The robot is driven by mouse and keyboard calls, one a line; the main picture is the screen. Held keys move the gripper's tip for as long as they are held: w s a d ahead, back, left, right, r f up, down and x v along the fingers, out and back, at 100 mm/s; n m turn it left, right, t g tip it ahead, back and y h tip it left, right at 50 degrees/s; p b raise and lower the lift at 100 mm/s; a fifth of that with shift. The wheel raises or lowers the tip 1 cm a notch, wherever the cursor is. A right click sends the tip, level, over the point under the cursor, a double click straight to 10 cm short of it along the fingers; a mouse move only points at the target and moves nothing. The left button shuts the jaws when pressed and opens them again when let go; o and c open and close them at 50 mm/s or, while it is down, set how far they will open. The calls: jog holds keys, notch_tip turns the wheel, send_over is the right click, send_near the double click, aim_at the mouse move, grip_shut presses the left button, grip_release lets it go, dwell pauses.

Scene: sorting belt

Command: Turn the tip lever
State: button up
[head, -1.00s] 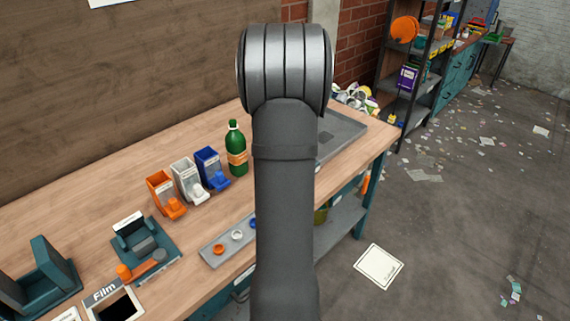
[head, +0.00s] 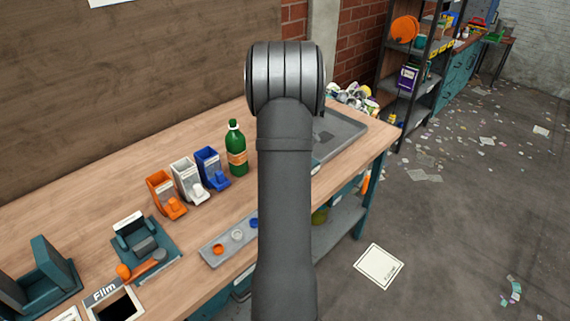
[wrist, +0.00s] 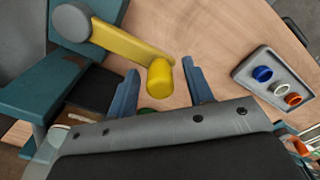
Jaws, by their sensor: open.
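In the wrist view a yellow tip lever (wrist: 120,40) runs from a round grey pivot to a thick yellow knob at its end. It is mounted on a teal stand (wrist: 70,85). My gripper (wrist: 160,68) is open, with one blue-grey finger on each side of the knob. I see gaps at both sides of the knob, and nothing is clamped. In the head view the yellow lever and my gripper do not show; my grey arm fills the middle of the picture.
A grey strip (head: 212,257) with blue, white and orange buttons also shows in the wrist view (wrist: 245,74). Orange (head: 164,194), white (head: 187,180) and blue (head: 211,168) bins and a green bottle (head: 236,148) stand on the bench. A grey tray (head: 350,128) lies at the right end.

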grip_shut()
